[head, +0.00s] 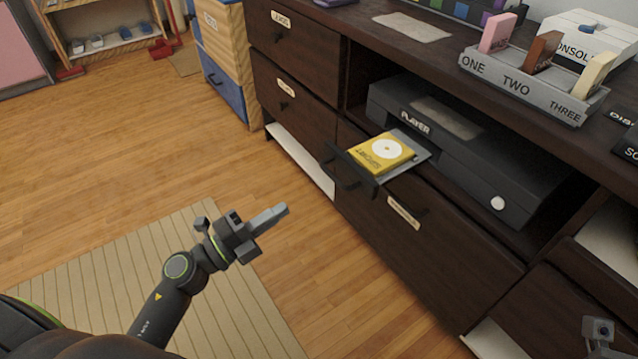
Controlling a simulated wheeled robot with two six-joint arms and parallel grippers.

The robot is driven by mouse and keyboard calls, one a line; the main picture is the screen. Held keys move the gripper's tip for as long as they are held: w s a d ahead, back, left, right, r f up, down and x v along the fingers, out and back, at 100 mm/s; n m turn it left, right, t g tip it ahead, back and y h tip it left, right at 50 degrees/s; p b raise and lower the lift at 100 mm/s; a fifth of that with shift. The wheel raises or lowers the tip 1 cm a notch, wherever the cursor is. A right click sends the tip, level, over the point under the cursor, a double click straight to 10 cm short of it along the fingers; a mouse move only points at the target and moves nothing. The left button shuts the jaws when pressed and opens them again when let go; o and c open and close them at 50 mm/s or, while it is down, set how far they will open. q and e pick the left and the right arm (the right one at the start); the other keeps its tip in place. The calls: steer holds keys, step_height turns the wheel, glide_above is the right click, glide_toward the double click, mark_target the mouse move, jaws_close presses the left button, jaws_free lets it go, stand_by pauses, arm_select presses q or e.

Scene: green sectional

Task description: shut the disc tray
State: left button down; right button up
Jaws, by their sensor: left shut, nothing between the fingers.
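The disc tray (412,166) sticks out from the front of the dark player (480,150), which sits in an open shelf of the brown cabinet. A yellow square case with a white disc picture (382,152) lies on the tray. The tray's dark front plate (350,172) faces the room. My left gripper (284,209) is shut and empty, over the floor in front of the cabinet, apart from the tray and to its lower left. Part of my right arm (598,330) shows at the lower right edge; its fingers cannot be made out.
The cabinet's drawers (294,92) stand left of the player and below it. A grey rack (525,88) marked ONE, TWO, THREE and a white console (585,42) stand on top. The wooden floor between my left gripper and the cabinet is clear. A striped rug (130,265) lies at left.

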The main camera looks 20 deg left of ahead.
arm_select(q)
glide_toward(346, 171)
steer(key=w+d+r, duration=0.1)
steer(key=w+d, duration=0.1)
steer(key=shift+w+a+r+b, duration=0.2)
steer(key=shift+b, duration=0.25)
steer(key=x, duration=0.2)
steer(key=p+x, duration=0.1)
steer(key=x, duration=0.2)
steer(key=f+p+x, duration=0.1)
steer(key=x, duration=0.1)
steer(key=shift+w+d+r, duration=0.1)
steer(key=shift+w+d, duration=0.2)
steer(key=shift+d, duration=0.05)
steer(key=x, duration=0.3)
steer(key=f+x, duration=0.1)
steer(key=x, duration=0.2)
steer(key=f+x, duration=0.1)
steer(key=x, duration=0.2)
steer(key=shift+w+d, duration=0.4)
steer(key=shift+w+d+r, duration=0.1)
steer(key=shift+w+r, duration=0.05)
steer(key=shift+r, duration=0.1)
